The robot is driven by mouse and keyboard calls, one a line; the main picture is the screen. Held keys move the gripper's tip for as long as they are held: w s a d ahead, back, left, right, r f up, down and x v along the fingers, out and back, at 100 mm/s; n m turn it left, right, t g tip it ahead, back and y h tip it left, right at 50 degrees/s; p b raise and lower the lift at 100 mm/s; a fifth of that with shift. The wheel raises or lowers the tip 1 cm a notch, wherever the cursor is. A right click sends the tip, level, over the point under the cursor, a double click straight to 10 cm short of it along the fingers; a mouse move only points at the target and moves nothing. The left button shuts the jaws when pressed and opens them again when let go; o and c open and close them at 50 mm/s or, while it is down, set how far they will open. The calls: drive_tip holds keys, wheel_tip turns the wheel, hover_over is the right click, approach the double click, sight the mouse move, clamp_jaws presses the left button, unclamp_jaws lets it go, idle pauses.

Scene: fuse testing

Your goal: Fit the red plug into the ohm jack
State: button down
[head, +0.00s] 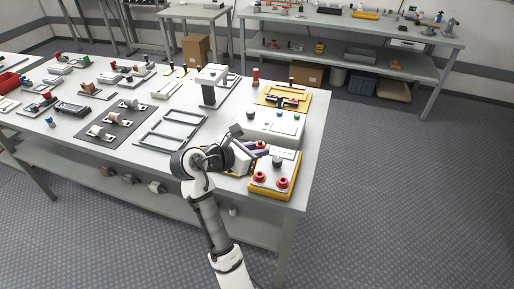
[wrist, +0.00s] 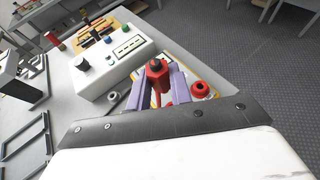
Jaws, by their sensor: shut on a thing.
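My gripper (head: 259,149) is shut on the red plug (wrist: 156,76), which sits between its two purple fingers in the wrist view. In the head view only a small red bit of the plug (head: 260,144) shows. The yellow-edged meter (head: 286,158) lies at the table's near right corner, with a dark knob (head: 277,161) and two red jacks, one on the left (head: 262,177) and one on the right (head: 283,183). My gripper is at the meter's upper left, above it. In the wrist view one red jack (wrist: 200,89) shows right of the fingers; I cannot read which is ohm.
A white box (head: 268,124) with coloured buttons stands just behind the meter; it also shows in the wrist view (wrist: 116,72). Behind it is a yellow tray (head: 268,98). Grey frames (head: 170,130) lie to the left. The table's right edge is close to the meter.

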drive_tip(key=shift+s, duration=0.1)
drive_tip(key=shift+f, duration=0.15)
idle(0.3)
drive_tip(key=b, duration=0.1)
hover_over(256, 177)
drive_tip(key=shift+f, duration=2.75)
drive_tip(key=shift+f, duration=0.25)
drive_tip(key=shift+f, duration=0.35)
drive_tip(key=shift+f, duration=0.8)
idle(0.3)
drive_tip(key=c, duration=1.2)
unclamp_jaws()
